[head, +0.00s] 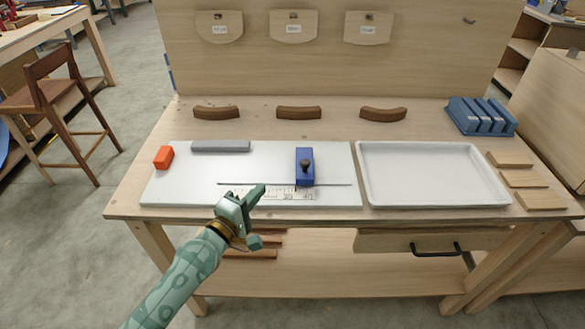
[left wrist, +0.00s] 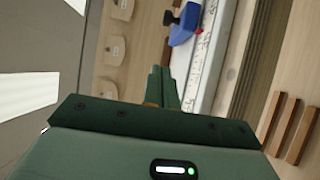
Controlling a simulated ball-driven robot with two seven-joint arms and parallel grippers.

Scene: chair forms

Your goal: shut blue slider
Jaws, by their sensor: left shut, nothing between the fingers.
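The blue slider (head: 304,172) is a blue block with a dark knob, standing on a thin rail (head: 240,184) over the white board (head: 190,180). It is right of the middle of the rail, above the printed scale (head: 275,194) near the 30 and 40 marks. In the left wrist view the blue slider (left wrist: 185,24) is near the top, beyond my fingers. My left gripper (head: 261,189) is shut and empty, left of the slider and apart from it, over the board's front edge. The shut fingers (left wrist: 162,86) also show in the left wrist view. My right gripper is not seen.
An orange block (head: 163,157) and a grey bar (head: 220,146) lie on the board. A white tray (head: 430,175) is at the right, with wooden pieces (head: 522,178) beside it. Curved brown pieces (head: 299,113) and a blue rack (head: 480,116) stand behind. The board's middle left is clear.

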